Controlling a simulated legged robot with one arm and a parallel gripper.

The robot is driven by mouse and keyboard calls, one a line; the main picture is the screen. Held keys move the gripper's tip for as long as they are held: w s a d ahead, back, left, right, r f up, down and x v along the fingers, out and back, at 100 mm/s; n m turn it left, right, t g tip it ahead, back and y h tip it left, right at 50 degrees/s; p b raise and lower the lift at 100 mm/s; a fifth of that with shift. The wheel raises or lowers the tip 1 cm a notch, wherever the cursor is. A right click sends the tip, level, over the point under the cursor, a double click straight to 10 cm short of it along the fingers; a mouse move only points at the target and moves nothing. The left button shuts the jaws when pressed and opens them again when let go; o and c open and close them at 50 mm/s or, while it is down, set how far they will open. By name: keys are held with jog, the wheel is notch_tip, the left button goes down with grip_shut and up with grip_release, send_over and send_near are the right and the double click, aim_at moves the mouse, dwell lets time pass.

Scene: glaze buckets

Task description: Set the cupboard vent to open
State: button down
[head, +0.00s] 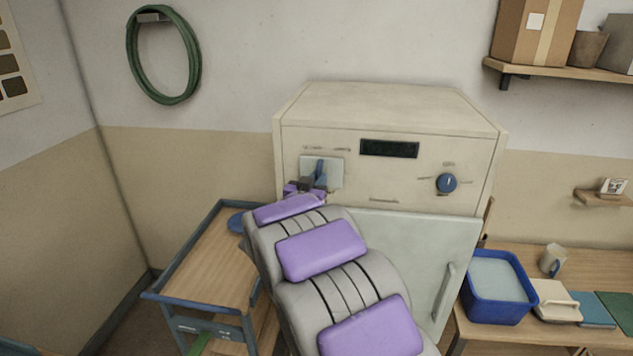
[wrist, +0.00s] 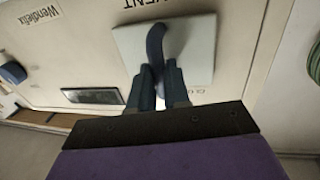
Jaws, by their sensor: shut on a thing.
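The cupboard (head: 395,146) is a cream cabinet with a pale door below its control panel. The vent has a pale square plate (head: 334,173) at the panel's left, also seen in the wrist view (wrist: 195,48). A blue lever (head: 321,168) stands out from it, roughly upright; the wrist view shows its curved end (wrist: 155,42). My gripper (head: 315,184) is at the plate, its dark fingers (wrist: 159,75) shut on the lever. The fingers hide part of the lever, and the marks by the plate are too small or cut off to read fully.
A blue round knob (head: 446,183) and a dark display (head: 389,148) are on the same panel. A wooden trolley (head: 205,270) stands at left. A blue bucket (head: 498,290) and a mug (head: 553,260) are on the right table. My arm covers part of the door.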

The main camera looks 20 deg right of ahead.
send_near(350, 183)
jog(key=w+d+r, duration=0.2)
jog(key=d+r, duration=0.2)
jog(key=shift+a+f, duration=0.25)
jog(key=c, duration=1.1)
grip_release()
jog(key=shift+d, duration=0.15)
jog(key=b+v, duration=0.2)
jog(key=v, duration=1.5)
jog(key=shift+a, duration=0.25)
